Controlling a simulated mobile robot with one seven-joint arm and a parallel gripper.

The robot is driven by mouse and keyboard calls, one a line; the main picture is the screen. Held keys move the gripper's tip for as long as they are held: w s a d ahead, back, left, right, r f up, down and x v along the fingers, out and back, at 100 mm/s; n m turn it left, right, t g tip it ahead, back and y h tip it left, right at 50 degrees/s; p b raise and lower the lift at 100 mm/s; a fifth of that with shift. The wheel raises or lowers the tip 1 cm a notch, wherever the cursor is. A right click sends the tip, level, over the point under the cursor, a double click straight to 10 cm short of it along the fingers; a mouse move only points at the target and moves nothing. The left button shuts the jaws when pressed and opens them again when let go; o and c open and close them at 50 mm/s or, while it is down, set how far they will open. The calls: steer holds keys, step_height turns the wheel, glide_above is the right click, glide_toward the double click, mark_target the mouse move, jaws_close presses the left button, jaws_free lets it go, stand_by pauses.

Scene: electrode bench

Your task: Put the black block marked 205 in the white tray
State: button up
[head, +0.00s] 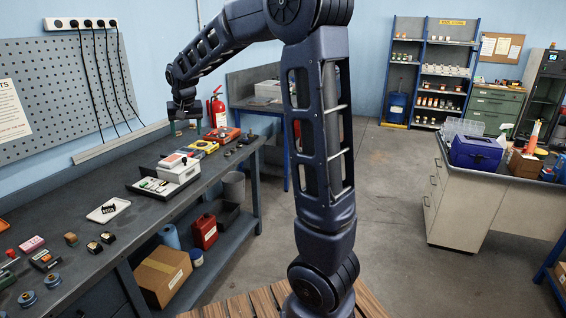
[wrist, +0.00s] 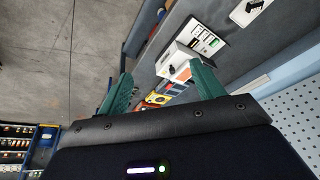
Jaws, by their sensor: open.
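The white tray (head: 97,216) lies on the dark bench at the left in the head view. A small black block (head: 109,209) with pale marking rests in it; the marking is too small to read as 205. The tray (wrist: 238,16) and the black block (wrist: 254,4) also show at the top edge of the wrist view. My gripper (head: 185,110) is open and empty, raised above the far part of the bench, well beyond the tray. Its two green fingers (wrist: 162,80) are spread apart in the wrist view.
Several small blocks, including a labelled black one (head: 45,260), lie nearer. A yellow case (head: 206,146) and red case (head: 222,134) stand farther along.

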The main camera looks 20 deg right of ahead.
steer(key=s+d+r, duration=0.3)
steer(key=s+d, duration=0.4)
steer(key=d, duration=0.2)
steer(key=s+d+f, duration=0.1)
steer(key=s+d, duration=0.3)
steer(key=s, duration=0.5)
steer(key=s+d+f, duration=0.2)
steer(key=s+d, duration=0.3)
steer(key=s, duration=0.3)
steer(key=s+d+f, duration=0.1)
steer(key=s+d, duration=0.3)
steer(key=s, duration=0.5)
steer(key=shift+s+d+f+t+h, duration=0.3)
steer(key=shift+d+f, duration=0.05)
steer(key=shift+f, duration=0.05)
